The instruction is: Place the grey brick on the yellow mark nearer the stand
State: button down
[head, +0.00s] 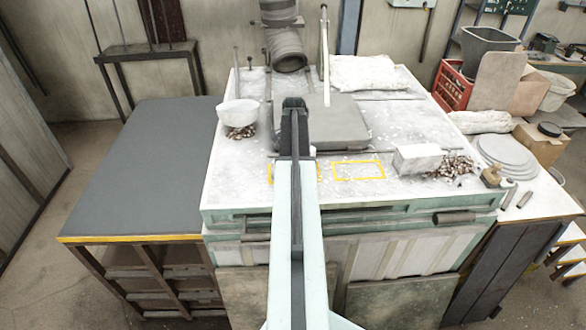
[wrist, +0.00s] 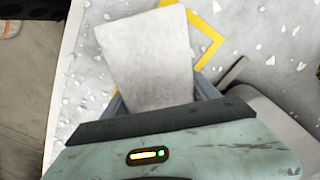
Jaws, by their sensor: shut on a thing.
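My gripper (head: 293,103) reaches out over the workbench, seen from behind in the head view. In the wrist view my gripper (wrist: 160,100) is shut on the grey brick (wrist: 148,58), which sticks out beyond the jaws. The brick is hidden behind my arm in the head view. Two yellow outlined marks lie on the bench: the left mark (head: 270,174) is mostly covered by my arm, and the right mark (head: 358,178) is clear and empty. A yellow outline (wrist: 207,29) shows partly behind the brick in the wrist view. I cannot tell which object is the stand.
The pale workbench (head: 225,185) carries a grey slab (head: 345,125) just beyond the marks. A pale block (head: 418,158) lies right of the marks, beside rubble (head: 455,166). A thin pole (head: 325,60) rises behind.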

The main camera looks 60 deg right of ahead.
jog(key=shift+f, duration=0.1)
jog(key=shift+c, duration=1.1)
grip_release()
notch_tip(320, 180, up, 8)
jog(key=p, duration=0.7)
jog(key=shift+p, duration=0.4)
